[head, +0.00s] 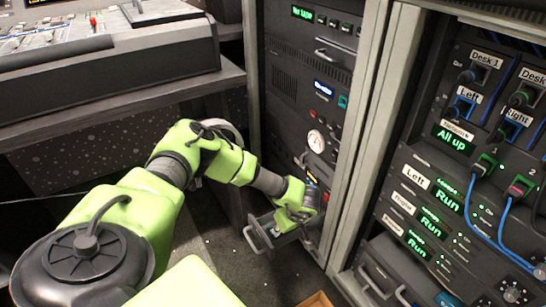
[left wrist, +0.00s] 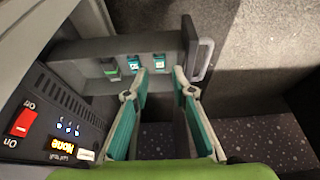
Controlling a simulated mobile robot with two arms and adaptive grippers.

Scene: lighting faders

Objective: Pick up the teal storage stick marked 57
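A small open drawer (head: 262,236) sticks out low from the rack; it also shows in the left wrist view (left wrist: 80,52). Several small sticks stand in its slots: a greenish one (left wrist: 110,68), a teal one (left wrist: 133,64) and another teal-green one (left wrist: 160,63). Their markings are too small to read, so I cannot tell which is 57. My left gripper (left wrist: 160,73) is open and empty, its fingertips over the drawer near the right-hand sticks. In the head view the left gripper (head: 300,207) is at the drawer, hiding its inside. My right gripper is not in view.
The rack (head: 305,90) rises directly behind the drawer. A panel with a red switch (left wrist: 23,122) and a lit display (left wrist: 62,145) lies beside the drawer. The drawer handle (left wrist: 203,60) stands out at its front. A mixing desk (head: 110,60) is at the upper left.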

